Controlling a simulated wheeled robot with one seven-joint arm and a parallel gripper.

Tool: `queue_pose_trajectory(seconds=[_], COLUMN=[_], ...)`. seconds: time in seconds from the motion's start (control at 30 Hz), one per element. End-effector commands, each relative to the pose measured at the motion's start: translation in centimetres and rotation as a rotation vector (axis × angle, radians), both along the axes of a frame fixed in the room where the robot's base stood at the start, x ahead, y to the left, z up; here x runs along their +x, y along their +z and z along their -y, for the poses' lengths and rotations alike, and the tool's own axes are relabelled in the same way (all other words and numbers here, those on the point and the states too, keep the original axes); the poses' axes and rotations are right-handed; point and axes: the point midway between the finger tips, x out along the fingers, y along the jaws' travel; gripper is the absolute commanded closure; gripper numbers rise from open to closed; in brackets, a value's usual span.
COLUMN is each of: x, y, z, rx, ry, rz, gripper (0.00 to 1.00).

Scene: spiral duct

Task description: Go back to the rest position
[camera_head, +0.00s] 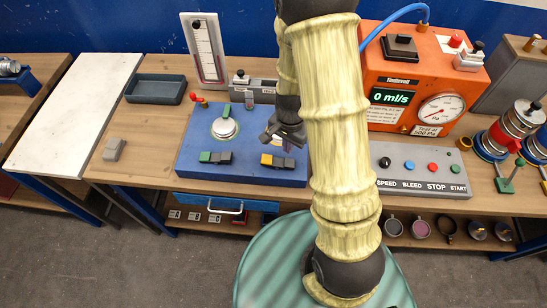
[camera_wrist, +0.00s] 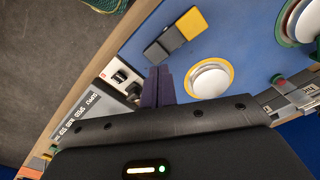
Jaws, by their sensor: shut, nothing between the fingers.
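My gripper (camera_head: 285,133) hangs above the right part of the blue board (camera_head: 192,172) on the wooden bench. Its fingers are together and empty; in the wrist view the closed fingers (camera_wrist: 158,88) show against the blue board. A yellow-and-dark block (camera_head: 277,160) lies on the board just below the gripper in the head view. A white disc with a yellow ring (camera_wrist: 209,79) shows beside the fingers in the wrist view; in the head view my arm seems to hide it. A white disc with a green ring (camera_head: 225,128) sits to the left of the gripper.
The orange gauge box (camera_head: 418,73) with a blue hose stands behind my arm at the right. A grey button panel (camera_head: 425,171) is on the bench's right. An empty dark tray (camera_head: 155,89) and a small grey block (camera_head: 114,149) are at the left. The grey floor (camera_head: 130,255) in front is clear.

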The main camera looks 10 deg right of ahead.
Motion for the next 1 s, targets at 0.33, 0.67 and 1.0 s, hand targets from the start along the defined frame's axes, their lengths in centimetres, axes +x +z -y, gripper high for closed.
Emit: queue_pose_trajectory(seconds=[0.33, 0.67, 1.0], x=[0.0, 0.0, -1.2], y=[0.9, 0.9, 3.7], z=[0.0, 0.0, -0.2], rx=[0.000, 0.000, 0.010], ry=[0.000, 0.000, 0.187], rz=[0.000, 0.000, 0.057], gripper=[1.00, 1.00, 1.00])
